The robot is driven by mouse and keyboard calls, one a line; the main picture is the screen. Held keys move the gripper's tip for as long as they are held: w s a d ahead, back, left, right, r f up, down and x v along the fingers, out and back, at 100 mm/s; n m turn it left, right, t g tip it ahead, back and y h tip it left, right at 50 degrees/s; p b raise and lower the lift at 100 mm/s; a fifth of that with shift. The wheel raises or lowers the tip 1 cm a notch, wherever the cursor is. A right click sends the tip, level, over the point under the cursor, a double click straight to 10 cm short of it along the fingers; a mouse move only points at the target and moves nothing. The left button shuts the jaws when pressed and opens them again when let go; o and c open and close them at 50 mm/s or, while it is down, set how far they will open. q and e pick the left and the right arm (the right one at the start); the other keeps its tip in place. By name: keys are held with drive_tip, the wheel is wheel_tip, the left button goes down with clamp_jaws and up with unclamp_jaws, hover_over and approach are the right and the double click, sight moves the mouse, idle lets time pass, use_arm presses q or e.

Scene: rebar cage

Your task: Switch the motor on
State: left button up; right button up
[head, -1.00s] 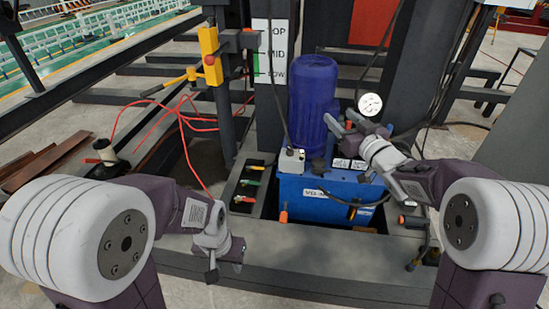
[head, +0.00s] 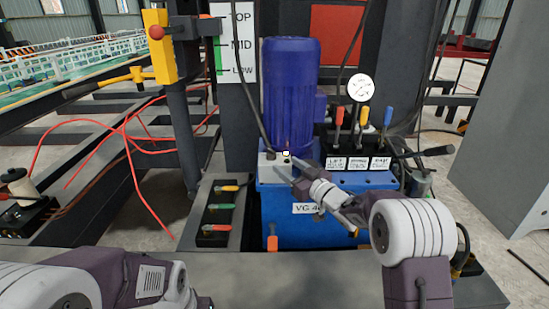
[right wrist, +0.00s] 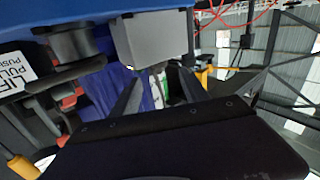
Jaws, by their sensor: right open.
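The blue motor (head: 290,95) stands upright on the blue power unit tank (head: 285,215). A grey switch box (head: 272,168) sits at the motor's lower front, with a small white knob (head: 286,154) on top. My right gripper (head: 298,172) is open and empty, its fingers close to the box's right side; contact cannot be told. In the right wrist view the grey box (right wrist: 152,38) lies just beyond the spread fingers (right wrist: 158,88). Of my left arm only links show at the lower left of the head view; its gripper is out of view.
Red, orange and blue levers (head: 362,116) and a round gauge (head: 361,87) stand right of the motor. A panel of coloured handles (head: 220,210) is to the left. A cable (head: 245,85) runs down to the box. Red hoses (head: 125,130) lie at left.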

sight(274, 156)
drive_tip(key=p+x, duration=0.2)
drive_tip(key=r+p+x, duration=0.1)
drive_tip(key=p+x, duration=0.1)
drive_tip(key=p, duration=0.1)
drive_tip(key=shift+w+a, duration=0.25)
drive_tip(key=shift+w+a+f, duration=0.5)
drive_tip(key=shift+w+f, duration=0.05)
drive_tip(key=shift+w, duration=0.2)
drive_tip(key=shift+w+a, duration=0.25)
drive_tip(key=shift+w, duration=0.2)
use_arm(q)
wheel_tip(274, 156, up, 6)
drive_tip(key=shift+f, duration=0.1)
use_arm(e)
clamp_jaws()
